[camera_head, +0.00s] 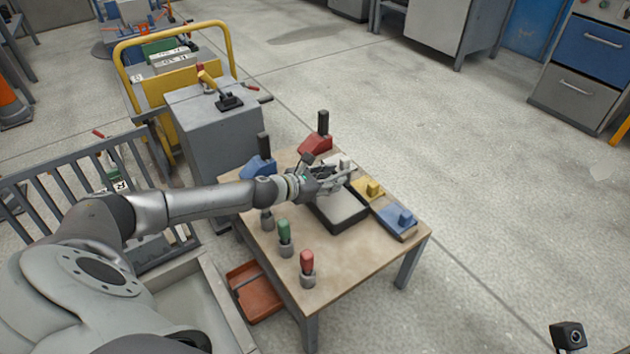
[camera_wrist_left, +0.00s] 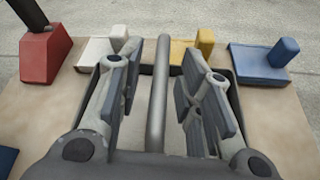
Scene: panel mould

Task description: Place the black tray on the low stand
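The black tray (camera_head: 351,224), with a pale grey inside, lies on the wooden-topped table (camera_head: 335,270). My left gripper (camera_head: 345,172) is over the tray's far part. In the left wrist view my left gripper (camera_wrist_left: 160,85) has its fingers apart, one on each side of a grey bar (camera_wrist_left: 157,100), with a gap on both sides. The tray's dark rim shows beyond the fingers, mostly hidden by them. I cannot tell for sure which thing is the low stand. My right gripper is not in view.
Yellow (camera_head: 368,188) and blue (camera_head: 398,220) blocks lie right of the tray. A red block (camera_head: 315,145) stands behind. Green (camera_head: 285,235) and red (camera_head: 307,265) handled pieces stand at the front left. A grey cabinet (camera_head: 215,130) adjoins the table; an orange tray (camera_head: 255,290) sits low beside it.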

